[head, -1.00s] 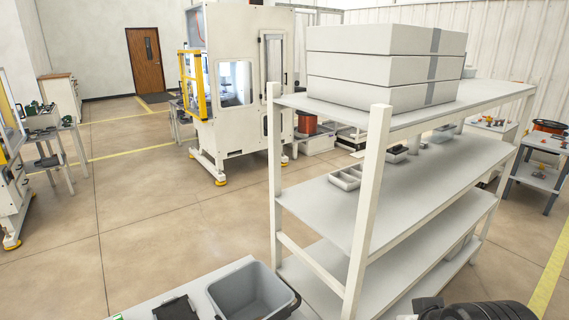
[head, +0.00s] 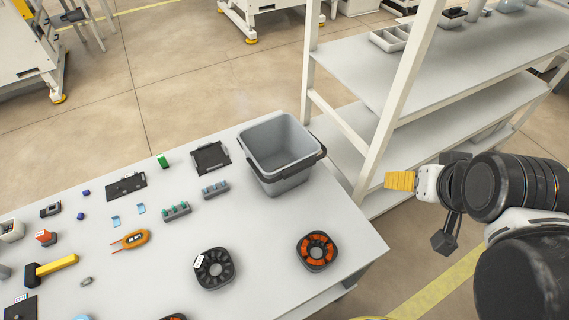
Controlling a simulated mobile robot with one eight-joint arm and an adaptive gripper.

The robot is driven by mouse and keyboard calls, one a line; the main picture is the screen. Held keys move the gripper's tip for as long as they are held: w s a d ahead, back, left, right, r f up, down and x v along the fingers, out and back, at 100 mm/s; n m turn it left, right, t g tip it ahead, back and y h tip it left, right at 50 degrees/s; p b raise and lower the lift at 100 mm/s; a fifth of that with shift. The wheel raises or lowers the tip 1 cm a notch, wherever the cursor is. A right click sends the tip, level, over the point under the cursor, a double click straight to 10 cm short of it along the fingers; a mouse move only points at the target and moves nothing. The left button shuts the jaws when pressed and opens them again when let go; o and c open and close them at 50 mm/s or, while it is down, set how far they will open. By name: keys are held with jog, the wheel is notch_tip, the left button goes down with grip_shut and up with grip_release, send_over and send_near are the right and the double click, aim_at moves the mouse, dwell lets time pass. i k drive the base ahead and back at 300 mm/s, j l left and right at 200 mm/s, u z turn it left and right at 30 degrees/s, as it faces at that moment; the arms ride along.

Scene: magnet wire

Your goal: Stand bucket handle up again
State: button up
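A grey bucket (head: 279,155) stands upright and open at the far right corner of the white table, and looks empty. Its dark handle (head: 297,175) is folded down, lying along the near and right side of the rim. My gripper (head: 400,181) is to the right of the bucket, beyond the table edge, with its yellow finger part pointing left. It is well apart from the bucket and the handle. Only part of the gripper shows, so I cannot tell whether it is open or shut.
A white shelf rack (head: 395,105) stands right behind the bucket.

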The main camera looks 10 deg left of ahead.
aim_at(290, 172)
jog(key=k+j, duration=0.9)
jog(key=j, duration=0.2)
